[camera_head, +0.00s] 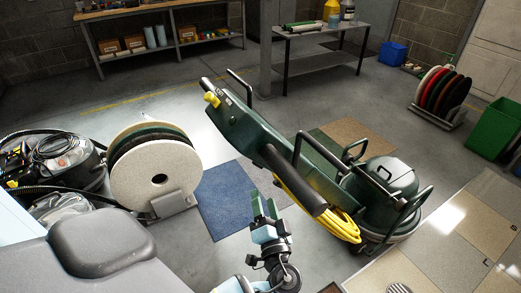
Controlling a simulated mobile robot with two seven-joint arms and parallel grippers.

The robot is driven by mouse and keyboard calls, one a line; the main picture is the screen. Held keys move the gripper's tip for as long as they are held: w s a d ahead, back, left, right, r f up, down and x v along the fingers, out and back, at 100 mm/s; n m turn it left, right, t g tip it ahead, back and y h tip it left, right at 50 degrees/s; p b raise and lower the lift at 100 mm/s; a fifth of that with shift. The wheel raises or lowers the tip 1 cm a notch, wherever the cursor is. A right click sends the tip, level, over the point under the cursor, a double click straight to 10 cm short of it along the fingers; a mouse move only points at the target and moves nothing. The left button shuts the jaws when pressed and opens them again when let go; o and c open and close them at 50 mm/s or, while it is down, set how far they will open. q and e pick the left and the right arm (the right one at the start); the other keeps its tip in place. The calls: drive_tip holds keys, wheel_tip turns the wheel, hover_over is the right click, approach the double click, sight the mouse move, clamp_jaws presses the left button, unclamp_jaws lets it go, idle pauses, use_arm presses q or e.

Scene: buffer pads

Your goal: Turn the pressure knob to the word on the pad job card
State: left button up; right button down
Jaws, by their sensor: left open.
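A green floor machine (400,178) stands right of centre, its long green handle housing (245,125) sloping up to the left. A small yellow part (211,98) sits at the upper end of the housing, beside a pale label. I cannot tell whether it is the pressure knob, and no setting words are readable. I cannot make out a pad job card. My left gripper (265,207) is open and empty, pointing up the picture, below and apart from the housing. My right gripper is not in view.
A yellow cable (318,208) hangs on the machine. A stand of round pads (155,172) and a vacuum (75,160) are at left. Another pad rack (442,92), a green bin (494,128) and a blue bin (392,54) are at right. A bench (322,33) stands behind.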

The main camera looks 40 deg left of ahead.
use_arm(q)
drive_tip(key=w+a+r+y+p, duration=0.1)
drive_tip(key=w+a+r+p, duration=0.1)
drive_tip(key=w+a+r, duration=0.2)
drive_tip(key=shift+x, duration=1.25)
drive_tip(key=shift+w+d, duration=0.15)
drive_tip(key=c, duration=1)
